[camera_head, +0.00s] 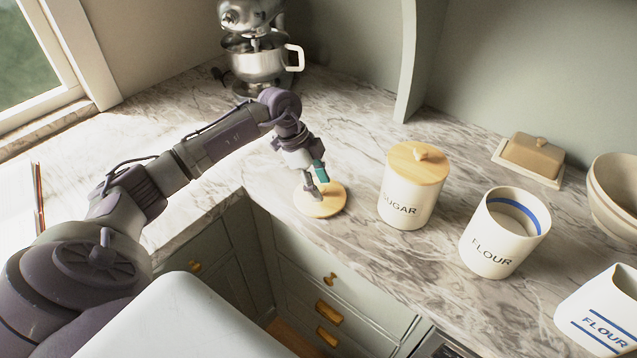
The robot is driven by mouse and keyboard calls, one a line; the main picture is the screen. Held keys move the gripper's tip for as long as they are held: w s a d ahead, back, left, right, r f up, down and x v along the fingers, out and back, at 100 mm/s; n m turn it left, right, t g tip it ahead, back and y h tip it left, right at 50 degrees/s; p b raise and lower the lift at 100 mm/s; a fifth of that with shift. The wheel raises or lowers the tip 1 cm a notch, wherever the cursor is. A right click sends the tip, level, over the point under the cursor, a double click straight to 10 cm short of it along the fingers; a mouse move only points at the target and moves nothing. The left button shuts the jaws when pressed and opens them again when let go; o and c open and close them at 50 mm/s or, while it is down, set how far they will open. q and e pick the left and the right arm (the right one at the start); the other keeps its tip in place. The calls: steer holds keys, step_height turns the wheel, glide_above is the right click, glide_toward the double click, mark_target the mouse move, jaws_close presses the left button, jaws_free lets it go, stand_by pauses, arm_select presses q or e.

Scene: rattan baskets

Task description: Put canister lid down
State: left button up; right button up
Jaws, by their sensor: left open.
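The round wooden canister lid (330,203) lies flat on the marble counter. My left gripper (316,191) is directly above it, pointing down, with its fingers around or at the lid's knob, which they hide. The fingers are open. The flour canister (488,245), white with a blue band inside its rim, stands open at the right with pale contents. The sugar canister (405,205) stands between it and the lid, with its own wooden lid (418,161) on. My right gripper is not in view.
A stand mixer (255,50) stands at the back left. A butter dish (530,158), stacked bowls (615,195) and a flour bag or box (605,315) are at the right. The counter's front edge runs close below the lid. The marble behind the lid is clear.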

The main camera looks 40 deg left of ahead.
arm_select(q)
steer(key=b+v, duration=0.1)
steer(key=v, duration=1.1)
steer(key=shift+b, duration=0.35)
steer(key=shift+d, duration=0.1)
